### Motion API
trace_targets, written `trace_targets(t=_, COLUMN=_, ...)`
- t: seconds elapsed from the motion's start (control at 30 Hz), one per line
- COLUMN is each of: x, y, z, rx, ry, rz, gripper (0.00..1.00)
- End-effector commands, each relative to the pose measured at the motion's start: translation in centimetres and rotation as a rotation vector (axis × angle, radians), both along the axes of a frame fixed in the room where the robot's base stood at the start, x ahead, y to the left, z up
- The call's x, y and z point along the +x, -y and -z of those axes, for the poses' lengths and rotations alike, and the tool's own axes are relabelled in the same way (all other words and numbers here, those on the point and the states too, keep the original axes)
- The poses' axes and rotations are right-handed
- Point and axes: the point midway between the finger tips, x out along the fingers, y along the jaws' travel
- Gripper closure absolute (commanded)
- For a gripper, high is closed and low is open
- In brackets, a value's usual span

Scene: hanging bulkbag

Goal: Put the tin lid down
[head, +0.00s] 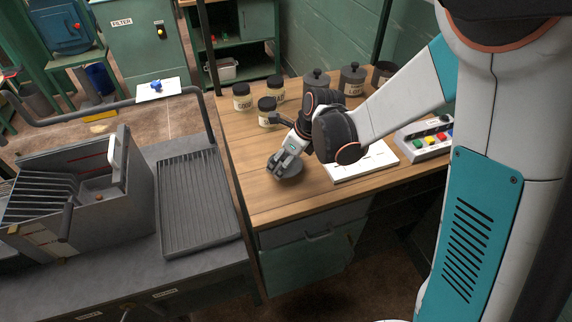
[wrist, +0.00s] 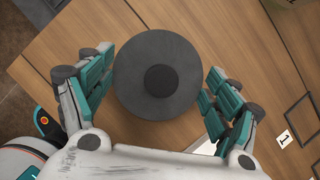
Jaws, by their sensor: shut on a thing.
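The tin lid (wrist: 140,95) is a round dark grey disc with a darker round knob in its middle. In the head view my gripper (head: 281,163) points down over the left part of the wooden table (head: 262,208), and the lid (head: 292,172) shows under the fingers. It is at or just above the tabletop; I cannot tell whether it touches.
Labelled jars (head: 242,98) and grey knobbed tins (head: 352,80) stand at the table's back. A white board (head: 362,165) lies right of the lid, with a button box (head: 428,137) beyond. A ridged grey tray (head: 197,205) lies on the left bench. Bare wood surrounds the lid's front and left.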

Motion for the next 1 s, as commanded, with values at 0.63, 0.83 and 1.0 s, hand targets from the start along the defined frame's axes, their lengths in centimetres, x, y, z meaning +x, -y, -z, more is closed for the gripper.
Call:
trace_targets(t=0.63, x=0.0, y=0.0, z=2.0, rx=0.000, ry=0.000, rz=0.000, gripper=0.00)
trace_targets(t=0.83, x=0.0, y=0.0, z=2.0, rx=0.000, ry=0.000, rz=0.000, gripper=0.00)
trace_targets(t=1.0, x=0.0, y=0.0, z=2.0, rx=0.000, ry=0.000, rz=0.000, gripper=0.00)
